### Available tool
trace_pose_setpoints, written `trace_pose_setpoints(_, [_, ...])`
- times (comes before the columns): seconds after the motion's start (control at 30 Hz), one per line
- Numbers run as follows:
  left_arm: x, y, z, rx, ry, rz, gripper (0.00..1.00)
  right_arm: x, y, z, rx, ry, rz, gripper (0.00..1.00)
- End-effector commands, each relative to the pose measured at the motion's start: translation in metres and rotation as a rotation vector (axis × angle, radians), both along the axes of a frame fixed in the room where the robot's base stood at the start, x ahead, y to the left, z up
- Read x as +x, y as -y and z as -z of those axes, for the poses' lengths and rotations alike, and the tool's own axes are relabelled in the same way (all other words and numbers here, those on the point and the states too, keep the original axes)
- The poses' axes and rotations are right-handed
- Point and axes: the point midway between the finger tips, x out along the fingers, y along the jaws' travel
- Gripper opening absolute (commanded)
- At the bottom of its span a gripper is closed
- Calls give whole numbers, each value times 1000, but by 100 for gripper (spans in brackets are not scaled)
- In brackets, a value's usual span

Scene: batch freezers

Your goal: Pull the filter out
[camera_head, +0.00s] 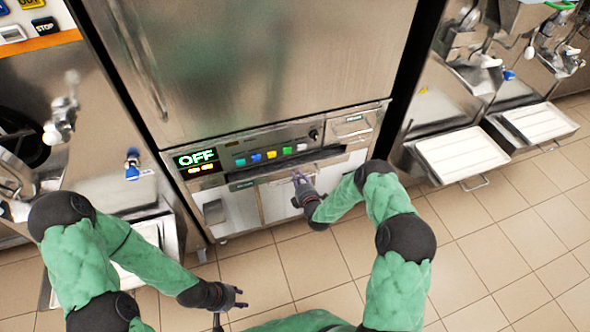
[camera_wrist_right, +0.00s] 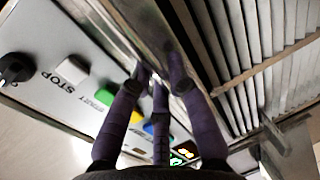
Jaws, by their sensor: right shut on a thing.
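The filter (camera_wrist_right: 235,60), a grey metal piece with parallel slats, fills the right side of the right wrist view. A metal lip (camera_wrist_right: 150,25) runs between it and the button panel. In the head view, my right gripper (camera_head: 299,177) is at the lower front of the middle machine, just under a dark slot (camera_head: 280,170). In the right wrist view, my right gripper's purple fingers (camera_wrist_right: 160,75) are closed together at the lip beside the slats. The fingers hide the exact contact. My left gripper (camera_head: 241,298) is open and empty, low over the floor tiles.
The button panel (camera_head: 250,152) with a green OFF display sits above the slot. Machines with taps stand on both sides; the right one has a white tray (camera_head: 460,150) projecting forward. The tiled floor (camera_head: 500,230) at the right is clear.

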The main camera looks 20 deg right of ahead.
Motion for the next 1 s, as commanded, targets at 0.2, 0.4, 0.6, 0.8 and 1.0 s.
trace_pose_setpoints(0.2, [0,0,-16,0,0,0,40,-69,3,0,4,-10,4,0])
trace_pose_setpoints(0.4, [0,0,-21,0,0,0,40,-126,5,1,4,-8,4,0])
trace_pose_setpoints(0.6, [0,0,-22,0,0,0,40,-167,7,1,3,-7,5,0])
trace_pose_setpoints(0.8, [0,0,-22,0,0,0,40,-188,7,1,1,-4,2,0])
trace_pose_setpoints(1.0, [0,0,-22,0,0,0,40,-194,7,1,1,-4,2,0])
